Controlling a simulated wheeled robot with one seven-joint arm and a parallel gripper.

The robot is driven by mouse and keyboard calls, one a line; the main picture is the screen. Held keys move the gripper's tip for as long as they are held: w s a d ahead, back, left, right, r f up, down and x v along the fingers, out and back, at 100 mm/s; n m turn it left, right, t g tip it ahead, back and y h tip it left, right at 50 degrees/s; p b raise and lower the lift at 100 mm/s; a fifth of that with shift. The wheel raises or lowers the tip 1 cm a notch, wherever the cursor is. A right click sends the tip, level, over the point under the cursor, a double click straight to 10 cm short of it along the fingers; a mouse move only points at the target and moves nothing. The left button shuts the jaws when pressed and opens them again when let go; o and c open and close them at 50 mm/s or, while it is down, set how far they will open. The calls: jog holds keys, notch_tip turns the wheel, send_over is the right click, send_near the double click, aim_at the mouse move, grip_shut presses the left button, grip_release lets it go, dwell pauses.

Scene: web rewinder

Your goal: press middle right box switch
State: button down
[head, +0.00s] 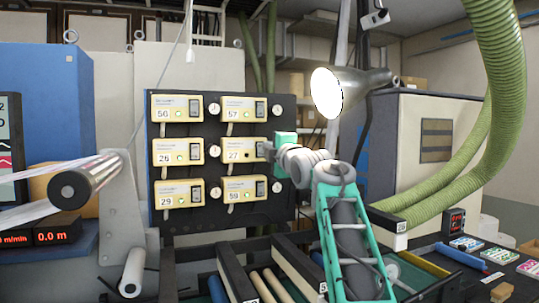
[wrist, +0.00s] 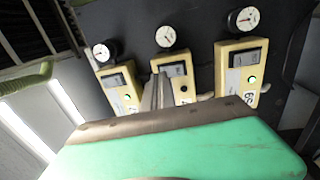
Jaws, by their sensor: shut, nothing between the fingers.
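The middle right box (head: 238,150) is cream, numbered 27, in the right column of a dark panel. Its switch (head: 263,149) is at the box's right end, partly hidden by my gripper. In the wrist view this box is the middle one of three, and its dark switch (wrist: 175,70) shows beside my fingers. Its small round light looks dark. My gripper (head: 269,150) is shut and empty, reaching the panel from the right. In the wrist view its fingertips (wrist: 159,76) are close to the switch's left edge. I cannot tell whether they touch it.
Box 57 (head: 231,108) is above and box 59 (head: 238,190) below, both close to my gripper. Round gauges (head: 276,111) sit beside the boxes. A lamp (head: 328,92) hangs above my arm, and a green hose (head: 495,100) curves at the right.

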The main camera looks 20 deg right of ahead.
jog(key=s+r+b, duration=0.1)
jog(key=s+b, duration=0.3)
jog(key=s, duration=0.7)
jog(key=shift+a+r, duration=0.2)
jog(key=shift+r, duration=0.05)
